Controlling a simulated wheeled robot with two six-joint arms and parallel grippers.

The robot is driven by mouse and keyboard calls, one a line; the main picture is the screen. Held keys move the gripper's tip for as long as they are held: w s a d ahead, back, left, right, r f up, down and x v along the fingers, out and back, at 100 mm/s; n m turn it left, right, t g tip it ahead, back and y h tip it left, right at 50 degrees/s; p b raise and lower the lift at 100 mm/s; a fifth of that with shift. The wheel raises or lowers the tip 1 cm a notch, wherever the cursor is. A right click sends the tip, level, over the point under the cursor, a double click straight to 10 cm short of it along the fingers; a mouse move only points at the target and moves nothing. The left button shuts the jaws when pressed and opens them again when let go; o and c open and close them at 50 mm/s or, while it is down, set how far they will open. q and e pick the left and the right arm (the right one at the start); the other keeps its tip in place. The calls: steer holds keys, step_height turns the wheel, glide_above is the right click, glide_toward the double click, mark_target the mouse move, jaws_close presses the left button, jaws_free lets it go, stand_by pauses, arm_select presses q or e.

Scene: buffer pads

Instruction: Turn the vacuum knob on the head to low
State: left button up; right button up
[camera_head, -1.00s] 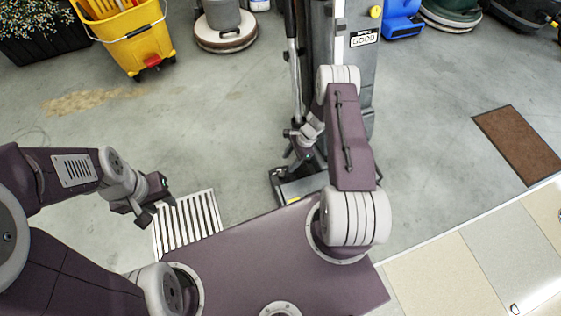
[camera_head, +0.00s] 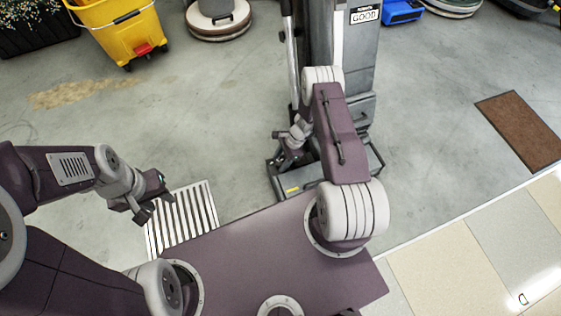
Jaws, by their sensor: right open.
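A tall grey upright vacuum (camera_head: 358,70) stands ahead of me, right of centre. Its low, dark head (camera_head: 284,188) with a yellow label rests on the floor, partly behind my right arm and my base. I cannot make out the knob on the head. My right gripper (camera_head: 277,149) hangs above the left part of the head, open, with nothing seen between its fingers. I cannot tell whether it touches the head. My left gripper (camera_head: 156,203) is away to the left, over a striped floor grate, apart from the vacuum, with its fingers apart and empty.
A yellow mop bucket (camera_head: 122,35) is at the upper left, a round floor machine (camera_head: 218,22) at the top. The striped grate (camera_head: 181,218) lies by my base. A brown mat (camera_head: 520,130) lies at the right.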

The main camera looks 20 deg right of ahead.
jaws_close()
steer(key=shift+n, duration=0.3)
steer(key=n, duration=0.1)
steer(key=n+g+b, duration=0.1)
steer(key=n, duration=0.1)
steer(key=shift+w+f+n+g+b, duration=0.1)
steer(key=shift+w+n+g+b, duration=0.05)
steer(key=shift+n+g+b, duration=0.15)
steer(key=shift+n+g+h+b, duration=0.5)
steer(key=shift+n+g+b, duration=0.25)
steer(key=shift+n, duration=1.55)
jaws_free()
